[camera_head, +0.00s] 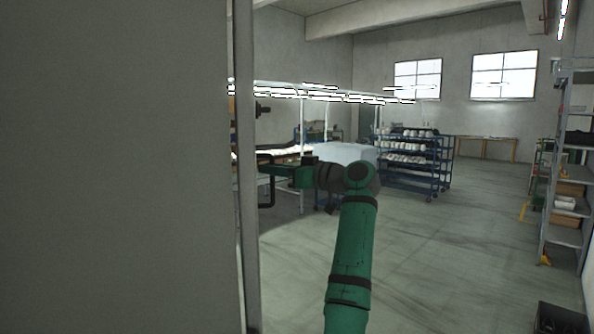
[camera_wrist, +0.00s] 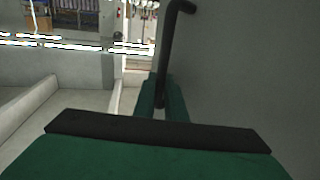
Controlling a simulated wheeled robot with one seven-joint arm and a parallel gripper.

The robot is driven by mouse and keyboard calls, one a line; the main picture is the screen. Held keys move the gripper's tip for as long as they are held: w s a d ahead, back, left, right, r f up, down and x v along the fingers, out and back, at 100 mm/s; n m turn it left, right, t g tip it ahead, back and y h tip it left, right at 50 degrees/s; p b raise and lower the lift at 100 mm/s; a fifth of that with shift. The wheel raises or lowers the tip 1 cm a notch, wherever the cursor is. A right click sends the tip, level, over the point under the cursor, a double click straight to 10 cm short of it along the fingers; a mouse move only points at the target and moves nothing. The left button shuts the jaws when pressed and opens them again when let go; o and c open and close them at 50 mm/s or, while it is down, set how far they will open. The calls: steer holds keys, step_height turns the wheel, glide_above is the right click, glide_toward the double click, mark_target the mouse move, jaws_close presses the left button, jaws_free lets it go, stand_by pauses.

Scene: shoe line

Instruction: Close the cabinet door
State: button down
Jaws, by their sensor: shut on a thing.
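The cabinet door is a large flat grey panel (camera_head: 115,165) that fills the left of the head view, with a lighter upright edge strip on its right. In the wrist view the door's plain grey face (camera_wrist: 250,70) fills the right side. A black bar handle (camera_head: 265,194) stands out from the door's far side; it also shows in the wrist view (camera_wrist: 168,45), with a bent upper end. My gripper (camera_head: 274,174) is shut on this handle, its green fingers (camera_wrist: 162,101) on either side of the bar. The handle's lower part is hidden in the wrist view.
A blue rack of white shoes (camera_head: 412,160) stands farther back, beside a lit work line (camera_head: 330,92). Shelving (camera_head: 565,200) stands along the right. A dark box (camera_head: 560,318) is at the bottom right. The floor (camera_head: 450,250) between is open.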

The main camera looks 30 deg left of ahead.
steer(key=s+a+n+g, duration=0.1)
steer(key=s+a+g, duration=0.1)
steer(key=a, duration=0.3)
steer(key=shift+s+a, duration=0.15)
steer(key=shift+s, duration=0.55)
steer(key=c, duration=1.8)
jaws_free()
steer(key=d, duration=1.1)
steer(key=shift+w, duration=0.15)
